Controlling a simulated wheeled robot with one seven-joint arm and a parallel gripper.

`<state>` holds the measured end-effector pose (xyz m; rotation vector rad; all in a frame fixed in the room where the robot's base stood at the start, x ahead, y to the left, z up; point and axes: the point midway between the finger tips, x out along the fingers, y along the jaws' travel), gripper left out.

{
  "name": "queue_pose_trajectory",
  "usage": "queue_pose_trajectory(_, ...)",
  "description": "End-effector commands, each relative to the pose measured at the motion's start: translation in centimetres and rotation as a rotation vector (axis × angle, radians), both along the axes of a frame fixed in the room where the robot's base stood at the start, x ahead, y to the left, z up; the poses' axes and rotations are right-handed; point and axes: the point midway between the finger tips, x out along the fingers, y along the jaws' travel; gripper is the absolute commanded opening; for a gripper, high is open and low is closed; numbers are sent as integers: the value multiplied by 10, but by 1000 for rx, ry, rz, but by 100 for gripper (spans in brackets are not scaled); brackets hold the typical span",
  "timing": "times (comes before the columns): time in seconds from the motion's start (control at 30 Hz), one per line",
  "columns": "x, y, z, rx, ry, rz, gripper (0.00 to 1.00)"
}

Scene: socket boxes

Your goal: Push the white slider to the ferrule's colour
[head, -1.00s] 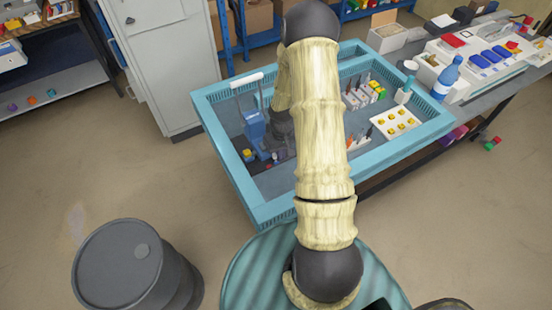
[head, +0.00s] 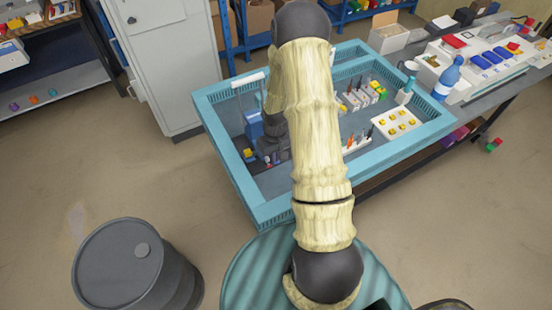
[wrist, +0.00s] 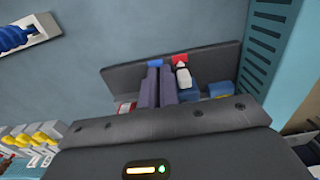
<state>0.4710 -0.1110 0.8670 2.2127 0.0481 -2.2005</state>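The white slider (wrist: 183,78) shows in the wrist view as a small pale knob, just below a red mark (wrist: 180,60) on a dark plate (wrist: 222,62). A blue mark (wrist: 155,62) lies to its left. My gripper's (wrist: 160,70) two dark fingers are together, with no visible gap or object between them. They stand left of the slider, very close to it; I cannot tell whether they touch. In the head view my gripper (head: 272,148) is low in the blue-framed tray's left part, partly hidden by my arm. I cannot make out the ferrule for certain.
The teal tray (head: 236,180) has raised walls. A blue device (head: 253,126) with a white handle (head: 248,81) stands beside my gripper. A white board with yellow pieces (head: 408,121) lies on the right. In the wrist view, a blue block (wrist: 216,90) sits right of the slider.

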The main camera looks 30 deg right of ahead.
Motion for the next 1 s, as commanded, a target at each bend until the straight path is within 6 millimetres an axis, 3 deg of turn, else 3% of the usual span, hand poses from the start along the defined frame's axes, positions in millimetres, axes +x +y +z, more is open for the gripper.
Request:
queue_pose_trajectory(0.2, -5, -15, -4, -8, 12, -12, 0)
queue_pose_trajectory(0.47, -5, -12, -2, -10, 12, -6, 0)
queue_pose_trajectory(1.0, -1, -10, 54, -9, 4, -2, 0)
